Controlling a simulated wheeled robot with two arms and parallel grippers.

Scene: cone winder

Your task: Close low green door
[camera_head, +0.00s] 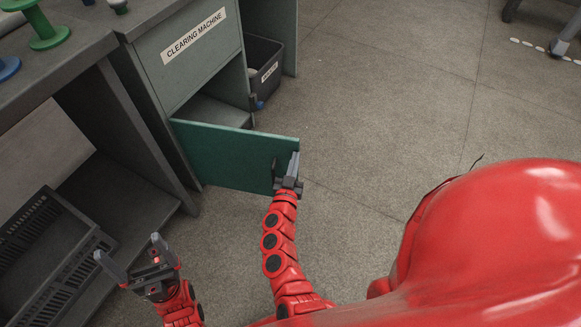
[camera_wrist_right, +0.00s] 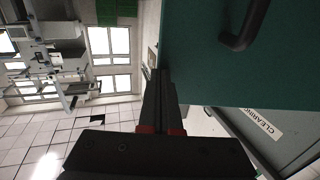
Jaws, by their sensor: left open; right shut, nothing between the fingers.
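The low green door (camera_head: 225,152) stands open, swung out from the grey-green cabinet (camera_head: 185,55) labelled "CLEARING MACHINE". It also fills the upper right of the right wrist view (camera_wrist_right: 200,70), where its dark handle (camera_wrist_right: 245,25) shows. My right gripper (camera_head: 292,165) is shut and empty at the door's free edge, near the handle; I cannot tell if it touches the door. It also shows in the right wrist view (camera_wrist_right: 158,95). My left gripper (camera_head: 130,255) is open and empty, low at the left, apart from the door.
A dark bin (camera_head: 264,72) stands beside the cabinet at its right. The grey floor to the right of the door is clear.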

